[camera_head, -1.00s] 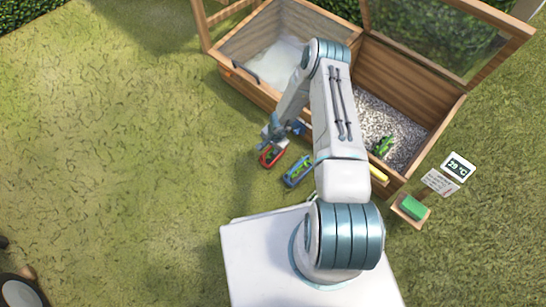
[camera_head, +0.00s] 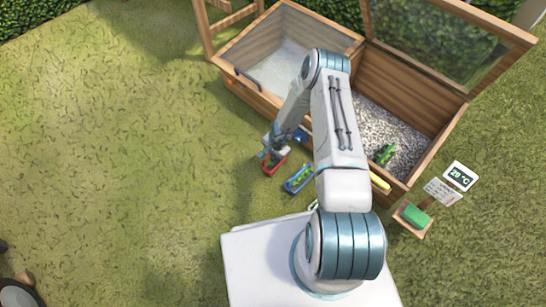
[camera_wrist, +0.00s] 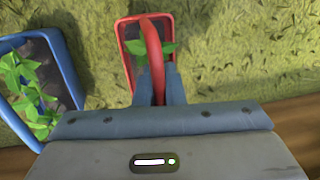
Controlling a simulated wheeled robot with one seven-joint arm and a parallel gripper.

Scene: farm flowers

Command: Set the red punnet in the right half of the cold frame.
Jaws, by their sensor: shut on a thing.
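The red punnet (camera_head: 270,168) is in front of the cold frame, at the left of a blue punnet. In the wrist view the red punnet (camera_wrist: 129,42) shows its arched handle and a green leaf inside. My gripper (camera_wrist: 157,88) is shut on the red punnet's handle; in the head view my gripper (camera_head: 272,150) is right above the punnet. I cannot tell whether the punnet touches the ground. The wooden cold frame (camera_head: 268,100) has two compartments.
The blue punnet (camera_head: 299,179) with green seedlings stands close by; it also shows in the wrist view (camera_wrist: 66,70). A yellow object (camera_head: 379,181) lies by the frame's front wall. Lids are raised.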

